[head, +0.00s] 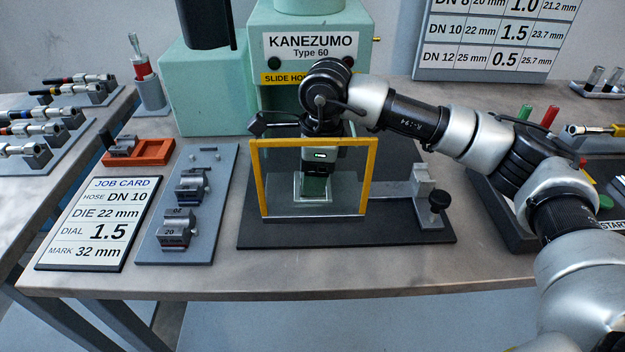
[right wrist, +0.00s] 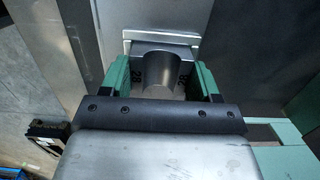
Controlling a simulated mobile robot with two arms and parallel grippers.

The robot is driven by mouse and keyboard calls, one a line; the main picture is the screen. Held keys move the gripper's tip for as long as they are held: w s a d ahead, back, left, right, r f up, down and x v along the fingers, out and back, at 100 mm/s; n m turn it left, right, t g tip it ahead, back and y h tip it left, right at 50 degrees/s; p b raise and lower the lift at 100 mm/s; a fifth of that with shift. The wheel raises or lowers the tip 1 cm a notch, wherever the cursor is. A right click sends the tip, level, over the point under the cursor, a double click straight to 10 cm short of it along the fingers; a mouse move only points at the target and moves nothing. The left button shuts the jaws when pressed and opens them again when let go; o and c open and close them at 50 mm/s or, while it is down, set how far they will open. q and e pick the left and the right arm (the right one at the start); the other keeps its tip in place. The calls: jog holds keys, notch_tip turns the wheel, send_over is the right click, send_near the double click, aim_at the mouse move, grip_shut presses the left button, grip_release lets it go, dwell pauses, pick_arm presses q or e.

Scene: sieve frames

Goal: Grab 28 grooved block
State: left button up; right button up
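The grooved block marked 28 (right wrist: 164,72) is grey with a rounded channel, seen in the right wrist view against a pale seat (right wrist: 155,34). My right gripper (right wrist: 163,80) has its green fingers on either side of the block, very close to its sides. Whether both fingers press on it I cannot tell. In the head view my right gripper (head: 314,188) points down behind the yellow-framed clear guard, over the pale seat on the press base. The block is mostly hidden there. My left gripper is not in view.
The yellow guard frame (head: 370,180) stands close in front of my right gripper. The green press (head: 307,95) is behind it. A grey rack (head: 150,247) with other grooved blocks, an orange tray (head: 157,154) and a job card (head: 100,215) lie to the left. A black knob (head: 440,200) is to the right.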

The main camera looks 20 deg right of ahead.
jog(key=shift+w+r, duration=0.1)
jog(key=c, duration=0.6)
